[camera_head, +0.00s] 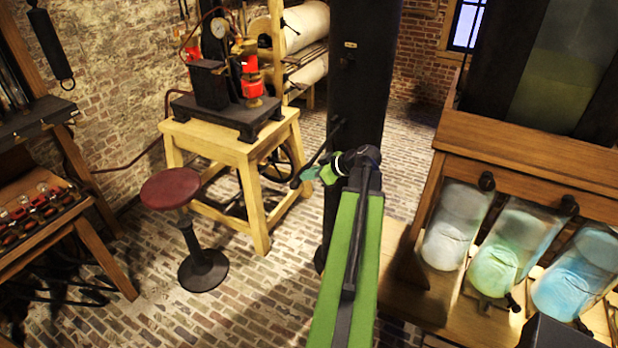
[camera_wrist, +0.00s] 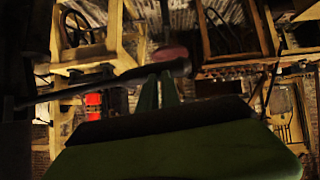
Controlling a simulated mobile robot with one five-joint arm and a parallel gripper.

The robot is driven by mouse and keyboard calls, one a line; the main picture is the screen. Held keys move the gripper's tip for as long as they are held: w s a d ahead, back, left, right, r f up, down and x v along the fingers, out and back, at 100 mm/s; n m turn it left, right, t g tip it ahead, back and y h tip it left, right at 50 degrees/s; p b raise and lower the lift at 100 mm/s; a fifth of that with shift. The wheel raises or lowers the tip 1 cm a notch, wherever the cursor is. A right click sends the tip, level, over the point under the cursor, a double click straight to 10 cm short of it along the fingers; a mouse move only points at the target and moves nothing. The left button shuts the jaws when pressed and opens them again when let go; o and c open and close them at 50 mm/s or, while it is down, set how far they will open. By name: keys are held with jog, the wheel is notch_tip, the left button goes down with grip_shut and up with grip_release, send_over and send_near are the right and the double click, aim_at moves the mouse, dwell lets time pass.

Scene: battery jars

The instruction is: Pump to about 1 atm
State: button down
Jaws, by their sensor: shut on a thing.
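My gripper (camera_head: 314,173) is at the end of my green arm, in front of the black column. It is shut on a dark lever (camera_head: 335,134) that slants down and left beside the column. In the wrist view the dark lever (camera_wrist: 75,90) runs across the picture between my green fingertips (camera_wrist: 160,90). A round pressure gauge (camera_head: 219,28) with a pale face sits on the apparatus on the wooden table; its needle is too small to read. Red cylinders (camera_head: 251,75) stand beside it on a black base. The lever's far joint is not clear.
The black column (camera_head: 357,75) stands close behind my gripper. A red stool (camera_head: 170,188) stands left of the wooden table (camera_head: 207,138). Glass jars (camera_head: 500,247) with coloured liquid sit in a wooden rack at right.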

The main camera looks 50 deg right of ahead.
jog(key=w+a+r+p+v, duration=0.1)
jog(key=p+v, duration=0.6)
jog(key=v, duration=0.5)
jog(key=shift+r, duration=0.3)
jog(key=shift+s+a, duration=0.1)
